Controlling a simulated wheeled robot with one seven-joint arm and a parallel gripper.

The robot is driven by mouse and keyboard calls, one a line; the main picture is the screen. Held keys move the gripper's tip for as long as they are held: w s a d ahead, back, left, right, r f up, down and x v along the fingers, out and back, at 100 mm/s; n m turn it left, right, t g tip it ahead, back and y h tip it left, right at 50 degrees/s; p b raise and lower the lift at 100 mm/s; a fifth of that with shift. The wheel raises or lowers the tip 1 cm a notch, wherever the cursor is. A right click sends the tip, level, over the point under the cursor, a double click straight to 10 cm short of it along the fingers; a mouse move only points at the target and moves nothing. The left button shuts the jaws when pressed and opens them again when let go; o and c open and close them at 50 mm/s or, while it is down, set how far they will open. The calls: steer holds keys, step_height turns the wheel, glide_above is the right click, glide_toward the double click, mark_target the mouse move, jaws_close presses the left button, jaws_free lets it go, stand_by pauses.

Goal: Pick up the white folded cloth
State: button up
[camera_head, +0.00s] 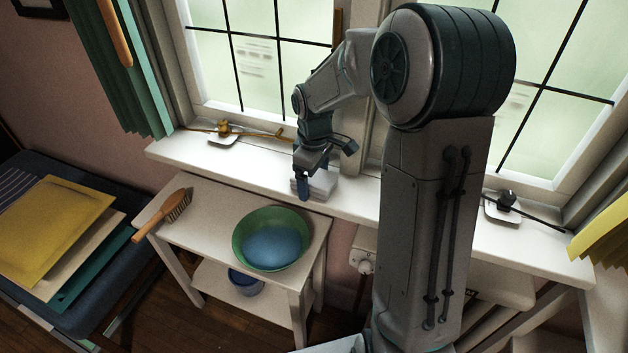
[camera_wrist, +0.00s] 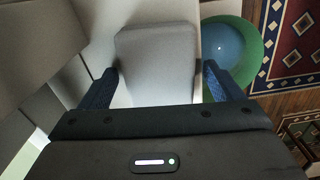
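The white folded cloth (camera_head: 322,184) lies on the white window sill, partly hidden by my gripper in the head view. In the wrist view the cloth (camera_wrist: 155,62) is a pale grey-white rounded block between my two blue fingers. My gripper (camera_head: 318,178) is over the cloth and open. In the wrist view my gripper (camera_wrist: 160,72) has one finger on each side of the cloth. The left finger is very close to the cloth's edge, and a small gap shows at the right finger. I cannot tell whether the left finger touches.
A white side table (camera_head: 215,205) stands below the sill (camera_head: 370,205), holding a green bowl (camera_head: 240,243) with a blue inside and a wooden brush (camera_head: 165,212). Window latches (camera_head: 224,130) sit on the sill to the left and right. Window panes are close behind my arm.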

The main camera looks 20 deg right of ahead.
steer(key=c, duration=1)
steer(key=shift+o, duration=0.2)
steer(key=shift+r, duration=0.15)
steer(key=shift+w+r, duration=0.1)
steer(key=shift+r, duration=0.45)
step_height(320, 180, up, 3)
steer(key=shift+f, duration=0.15)
steer(key=s+d+r, duration=0.7)
steer(key=s, duration=0.2)
steer(key=shift+s+d, duration=0.15)
steer(key=shift+o, duration=0.5)
